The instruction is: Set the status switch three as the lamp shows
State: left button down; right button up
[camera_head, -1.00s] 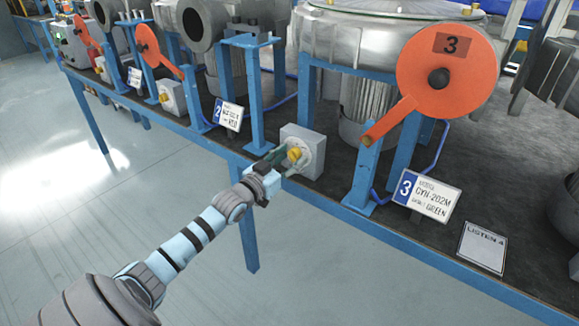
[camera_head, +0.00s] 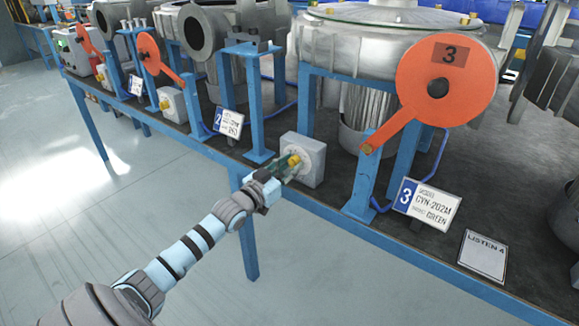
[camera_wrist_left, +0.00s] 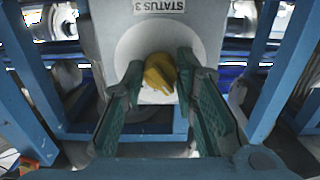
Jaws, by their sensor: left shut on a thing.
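The status switch three is a grey box (camera_head: 313,158) on the bench's front edge with a yellow knob (camera_head: 294,161) on its front. In the left wrist view the yellow knob (camera_wrist_left: 160,72) sits on a round pale dial under the label STATUS 3 (camera_wrist_left: 158,6), which reads upside down. My left gripper (camera_head: 283,168) is shut on the knob, its green-padded fingers (camera_wrist_left: 160,85) on either side of it. The knob's pointing mark is not clear. I cannot make out a lit lamp for station three. My right gripper is not in view.
An orange disc marked 3 (camera_head: 480,75) with a lever arm stands right of the switch. Blue posts (camera_head: 255,110) flank the switch. The floor (camera_head: 110,235) in front is clear.

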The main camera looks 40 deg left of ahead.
pick_arm(q)
jog(key=shift+f+m, duration=0.1)
jog(key=shift+m, duration=0.4)
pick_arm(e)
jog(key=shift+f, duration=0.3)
pick_arm(q)
jog(key=shift+a+m+b, duration=0.1)
jog(key=shift+m+b, duration=2.55)
jog(key=shift+m, duration=5.05)
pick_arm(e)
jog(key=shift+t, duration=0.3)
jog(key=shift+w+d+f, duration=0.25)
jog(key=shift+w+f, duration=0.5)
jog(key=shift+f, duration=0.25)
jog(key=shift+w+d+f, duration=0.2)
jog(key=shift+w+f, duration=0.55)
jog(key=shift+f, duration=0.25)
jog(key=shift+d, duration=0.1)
pick_arm(q)
jog(key=c, duration=1.3)
grip_release()
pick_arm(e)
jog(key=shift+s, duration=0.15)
